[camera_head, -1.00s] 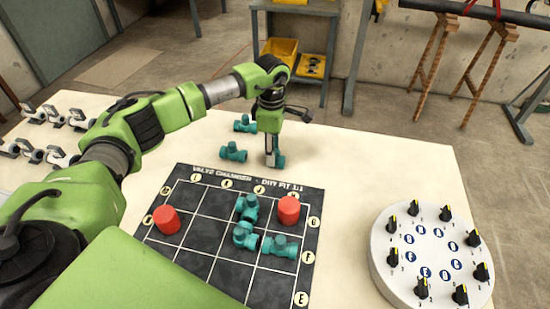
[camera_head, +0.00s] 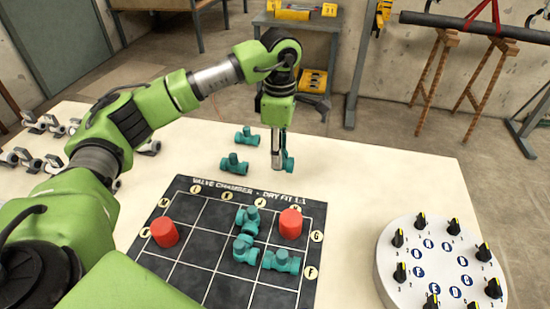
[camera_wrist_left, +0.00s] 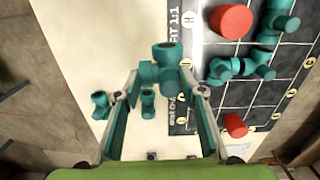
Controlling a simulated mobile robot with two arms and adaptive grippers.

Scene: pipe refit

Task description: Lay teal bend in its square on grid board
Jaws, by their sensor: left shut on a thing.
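My left gripper (camera_head: 279,150) is shut on a teal bend (camera_head: 289,161), just beyond the board's far edge in the head view. The left wrist view shows the teal bend (camera_wrist_left: 166,52) between the two fingers (camera_wrist_left: 163,85). Part of it is hidden by the fingers in the head view. The dark grid board (camera_head: 200,240) with white lines lies on the table. On it are a teal fitting (camera_head: 246,220) near the far right, another (camera_head: 244,250) nearer me, and a third (camera_head: 282,262) to its right. My right gripper is not in view.
Two red cylinders stand on the board, at left (camera_head: 164,232) and far right (camera_head: 290,223). Two loose teal fittings (camera_head: 247,137) (camera_head: 235,165) lie beyond it. A round white dial unit (camera_head: 395,262) stands at right. The table between board and dial is clear.

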